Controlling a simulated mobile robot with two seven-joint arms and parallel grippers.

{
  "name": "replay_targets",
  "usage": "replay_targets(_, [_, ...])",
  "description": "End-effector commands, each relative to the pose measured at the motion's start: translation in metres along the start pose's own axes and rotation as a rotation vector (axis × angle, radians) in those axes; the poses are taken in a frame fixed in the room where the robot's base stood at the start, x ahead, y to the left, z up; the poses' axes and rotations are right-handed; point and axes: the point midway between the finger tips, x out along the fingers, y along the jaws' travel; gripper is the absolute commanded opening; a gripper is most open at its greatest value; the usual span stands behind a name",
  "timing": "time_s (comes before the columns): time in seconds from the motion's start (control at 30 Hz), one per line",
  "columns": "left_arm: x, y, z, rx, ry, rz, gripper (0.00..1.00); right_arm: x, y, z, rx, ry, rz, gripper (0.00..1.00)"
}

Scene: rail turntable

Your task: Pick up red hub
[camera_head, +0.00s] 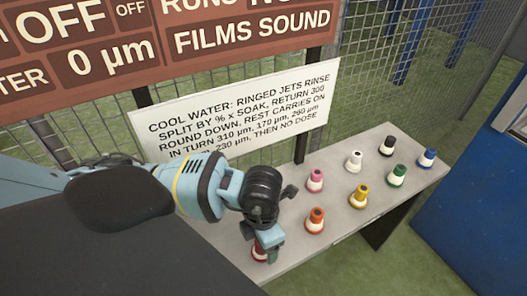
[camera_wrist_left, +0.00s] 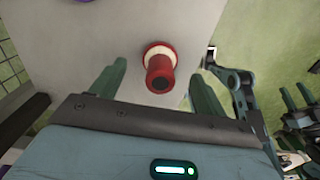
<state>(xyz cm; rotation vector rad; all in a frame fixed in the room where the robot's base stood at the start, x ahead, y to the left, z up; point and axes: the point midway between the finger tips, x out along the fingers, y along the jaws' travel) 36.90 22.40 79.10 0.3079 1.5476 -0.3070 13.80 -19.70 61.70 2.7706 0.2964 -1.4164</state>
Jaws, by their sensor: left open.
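The red hub (camera_wrist_left: 160,72) has a pale ring at its base and stands on the grey table. In the left wrist view it lies between and just ahead of the fingertips of my left gripper (camera_wrist_left: 160,85), which is open, with a gap on both sides. In the head view the red hub (camera_head: 259,250) is mostly hidden behind my left gripper (camera_head: 268,243), which is low over the table's near end. My right gripper does not show clearly in the head view; dark gripper-like parts at the right of the left wrist view cannot be identified for sure.
The grey table (camera_head: 335,236) also holds an orange hub (camera_head: 316,219), a pink hub (camera_head: 315,180), a yellow hub (camera_head: 359,195), a white hub (camera_head: 354,160), and green, black and blue hubs farther right. A white sign (camera_head: 240,105) and mesh fence stand behind.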

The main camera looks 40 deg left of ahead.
Motion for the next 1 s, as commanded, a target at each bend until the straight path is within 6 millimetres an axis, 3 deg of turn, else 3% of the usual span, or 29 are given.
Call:
replay_targets(0.03, [0.013,-0.001,-0.002,0.000,0.008,-0.003,0.75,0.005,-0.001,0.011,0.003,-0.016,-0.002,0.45])
replay_targets(0.23, [0.037,-0.001,-0.003,0.001,0.007,-0.002,0.75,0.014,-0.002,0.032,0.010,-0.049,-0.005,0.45])
replay_targets(0.53, [0.038,0.000,-0.001,0.000,0.001,0.000,0.75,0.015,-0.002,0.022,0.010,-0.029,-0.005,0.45])
replay_targets(1.0, [0.038,-0.001,-0.001,0.000,0.002,0.000,0.15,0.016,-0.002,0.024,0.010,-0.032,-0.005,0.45])
